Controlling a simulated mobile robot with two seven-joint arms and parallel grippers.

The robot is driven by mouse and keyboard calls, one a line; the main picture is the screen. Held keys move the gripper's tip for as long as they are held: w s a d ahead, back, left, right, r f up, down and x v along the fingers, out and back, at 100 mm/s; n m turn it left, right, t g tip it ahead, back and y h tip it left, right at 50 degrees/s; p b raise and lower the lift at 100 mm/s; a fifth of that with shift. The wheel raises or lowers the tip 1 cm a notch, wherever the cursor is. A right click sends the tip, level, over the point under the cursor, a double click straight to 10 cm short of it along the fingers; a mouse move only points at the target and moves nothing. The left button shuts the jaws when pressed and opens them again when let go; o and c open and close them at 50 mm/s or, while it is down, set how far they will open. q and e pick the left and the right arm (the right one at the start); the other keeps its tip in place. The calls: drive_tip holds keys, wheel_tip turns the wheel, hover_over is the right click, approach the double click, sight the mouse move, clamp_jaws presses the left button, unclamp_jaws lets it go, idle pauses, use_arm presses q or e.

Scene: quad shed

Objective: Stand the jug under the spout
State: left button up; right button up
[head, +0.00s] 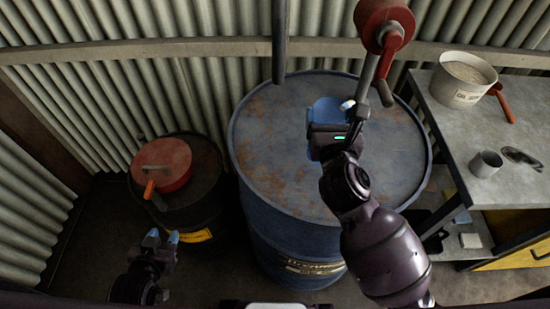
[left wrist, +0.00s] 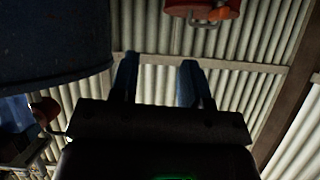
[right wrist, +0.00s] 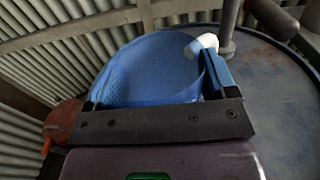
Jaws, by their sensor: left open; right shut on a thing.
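A blue, see-through jug (head: 325,108) is at the top of the big drum (head: 280,140), partly hidden behind my right gripper (head: 330,132). In the right wrist view the jug (right wrist: 150,68) sits between the fingers, and my right gripper is shut on it. The spout's white tip (head: 347,105) is at the jug's right edge; the tip also overlaps that edge in the right wrist view (right wrist: 207,42). I cannot tell whether the tip is over the jug's mouth, or whether the jug rests on the drum. My left gripper (head: 162,238) is open and empty, low at the left.
The red pump (head: 383,20) with its crank stands behind the spout. A small dark drum (head: 203,190) bears a red round container (head: 165,170). At the right, a bench (head: 465,135) holds a white pot (head: 462,82) and a grey mug (head: 486,163). Corrugated walls close the back.

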drive_tip(key=a+r+y, duration=0.1)
drive_tip(key=a+r, duration=0.4)
drive_tip(key=a, duration=0.6)
use_arm(q)
drive_tip(key=f+b, duration=0.2)
drive_tip(key=f, duration=0.1)
drive_tip(key=shift+s, duration=0.4)
use_arm(e)
wheel_tip(320, 180, down, 10)
drive_tip(key=w+n, duration=0.1)
use_arm(q)
drive_tip(key=shift+a, duration=0.1)
use_arm(e)
drive_tip(key=shift+f+b, duration=0.15)
drive_tip(key=shift+b, duration=0.15)
drive_tip(key=o, duration=1.1)
use_arm(q)
drive_tip(key=shift+s+f, duration=0.2)
drive_tip(key=shift+s, duration=0.05)
